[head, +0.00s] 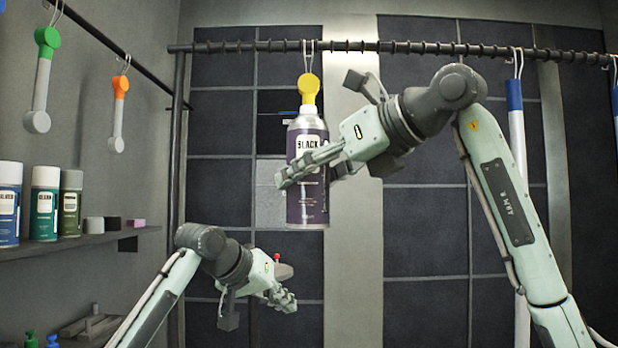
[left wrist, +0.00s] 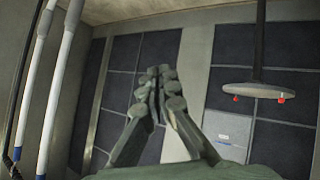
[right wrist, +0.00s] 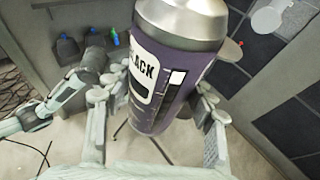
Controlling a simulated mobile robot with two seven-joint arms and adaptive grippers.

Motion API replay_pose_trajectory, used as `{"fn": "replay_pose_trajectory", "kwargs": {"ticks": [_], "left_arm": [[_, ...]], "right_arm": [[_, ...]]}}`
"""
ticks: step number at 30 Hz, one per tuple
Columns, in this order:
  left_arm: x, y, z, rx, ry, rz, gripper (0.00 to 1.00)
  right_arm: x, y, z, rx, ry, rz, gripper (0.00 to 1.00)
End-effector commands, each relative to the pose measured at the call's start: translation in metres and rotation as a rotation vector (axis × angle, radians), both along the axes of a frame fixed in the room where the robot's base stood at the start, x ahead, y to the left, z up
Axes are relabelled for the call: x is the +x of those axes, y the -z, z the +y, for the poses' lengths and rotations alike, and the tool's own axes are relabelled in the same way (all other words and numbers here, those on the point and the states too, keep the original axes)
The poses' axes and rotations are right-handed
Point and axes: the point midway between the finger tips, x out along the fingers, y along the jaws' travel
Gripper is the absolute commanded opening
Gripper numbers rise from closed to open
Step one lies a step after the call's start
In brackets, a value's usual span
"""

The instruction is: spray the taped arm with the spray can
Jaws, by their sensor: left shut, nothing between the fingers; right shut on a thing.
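The dark purple spray can (head: 308,208), labelled BLACK with a silver top, is upright in my right gripper (head: 290,175), shut around its middle. In the right wrist view the can (right wrist: 172,85) fills the space between the fingers (right wrist: 152,108). An arm with a yellow taped top (head: 308,86) hangs from a hook on the rail, in line with the can's top; its lower part is hidden behind the can. I cannot tell the gap between them. A pale round end (right wrist: 270,18) shows beyond the can. My left gripper (head: 284,301) is shut and empty, low down; its fingertips meet in the left wrist view (left wrist: 158,78).
Arms with green (head: 46,38) and orange (head: 120,84) tops hang at the left. Blue-topped tubes (head: 515,130) hang at the right. Several cans (head: 45,205) stand on the left shelf (head: 75,243). A grey disc with red knobs (left wrist: 255,90) is near my left gripper.

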Motion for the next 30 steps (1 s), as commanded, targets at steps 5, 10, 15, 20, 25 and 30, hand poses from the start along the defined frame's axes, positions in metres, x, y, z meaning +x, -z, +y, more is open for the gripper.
{"fn": "replay_pose_trajectory", "kwargs": {"ticks": [5, 10, 15, 20, 25, 30], "left_arm": [[0.003, -0.093, -0.009, -0.042, 0.004, -0.045, 0.0], [-0.006, -0.175, -0.015, -0.084, 0.005, -0.078, 0.0], [-0.029, -0.256, -0.02, -0.108, 0.012, -0.12, 0.0], [-0.069, -0.32, -0.032, 0.02, 0.073, -0.203, 0.0], [-0.11, -0.37, -0.037, 0.138, 0.114, -0.273, 0.0], [-0.135, -0.395, -0.039, 0.208, 0.135, -0.311, 0.0]], "right_arm": [[0.0, -0.001, 0.0, 0.002, 0.0, -0.003, 0.2], [0.0, -0.001, 0.0, 0.002, 0.0, -0.003, 0.2], [0.0, -0.001, 0.0, 0.002, 0.0, -0.003, 0.2], [0.0, -0.001, 0.0, 0.002, 0.0, -0.003, 0.2], [0.0, -0.001, 0.0, 0.002, 0.0, -0.003, 0.2], [0.0, -0.001, 0.0, 0.002, 0.0, -0.003, 0.2]]}}
